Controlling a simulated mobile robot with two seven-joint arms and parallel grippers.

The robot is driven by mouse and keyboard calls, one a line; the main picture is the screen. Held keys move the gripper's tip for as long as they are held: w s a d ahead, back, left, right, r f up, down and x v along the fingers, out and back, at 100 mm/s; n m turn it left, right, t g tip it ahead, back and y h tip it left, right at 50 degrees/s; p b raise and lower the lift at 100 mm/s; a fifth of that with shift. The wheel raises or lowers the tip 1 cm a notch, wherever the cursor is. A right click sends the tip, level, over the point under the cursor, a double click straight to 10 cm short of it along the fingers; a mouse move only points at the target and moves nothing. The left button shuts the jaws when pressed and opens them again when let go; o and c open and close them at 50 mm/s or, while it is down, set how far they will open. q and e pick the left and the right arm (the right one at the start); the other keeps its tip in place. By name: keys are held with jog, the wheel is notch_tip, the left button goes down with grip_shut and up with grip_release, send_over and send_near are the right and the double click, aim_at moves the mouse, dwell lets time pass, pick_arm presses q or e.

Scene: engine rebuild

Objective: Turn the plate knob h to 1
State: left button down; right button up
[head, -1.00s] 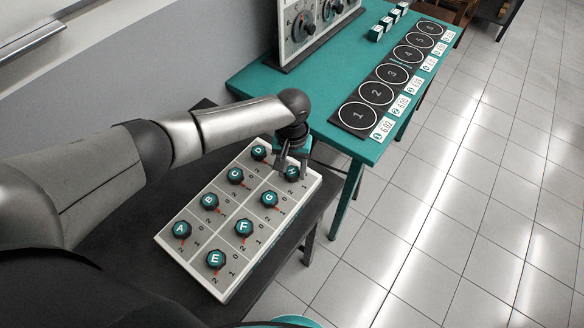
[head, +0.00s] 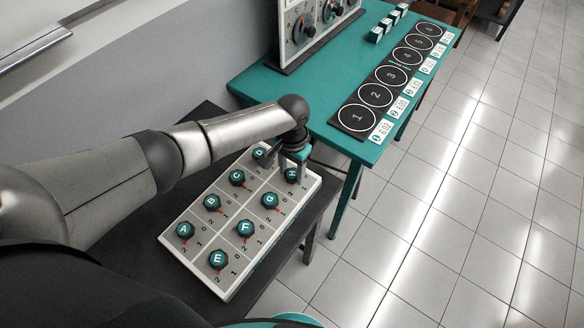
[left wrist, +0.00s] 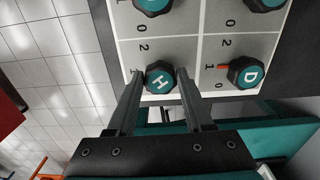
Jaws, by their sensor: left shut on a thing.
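The knob plate (head: 215,263) is a pale tilted panel with several dark teal-topped knobs, lettered A to H, each beside marks 2, 1 and 0. Plate knob h (head: 292,174) is at the panel's far right corner. It also shows in the left wrist view (left wrist: 160,82), its letter slightly tilted. My left gripper (head: 285,165) is over this corner, its two fingers (left wrist: 160,90) on either side of the knob, shut on it. The knob's red pointer is not visible. In the left wrist view, the mark 1 is beside the left finger. My right gripper is not in view.
Knob D (left wrist: 246,73) sits close beside my left gripper, its red pointer toward 1. Knob G (head: 270,200) is nearer in the same row as h. A teal table (head: 262,84) with a numbered mat (head: 352,118) and a dial panel stands just behind.

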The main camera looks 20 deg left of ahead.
aim_at(291, 174)
pick_arm(q)
jog(key=m, duration=0.3)
jog(key=shift+r+m+p, duration=0.1)
jog(key=shift+m+p, duration=0.2)
jog(key=shift+p, duration=0.05)
jog(key=shift+w+m, duration=0.1)
jog(key=shift+m, duration=1.4)
jog(key=shift+c, duration=1.5)
grip_release()
notch_tip(291, 174, up, 15)
jog(key=p, duration=0.1)
jog(key=shift+p, duration=0.35)
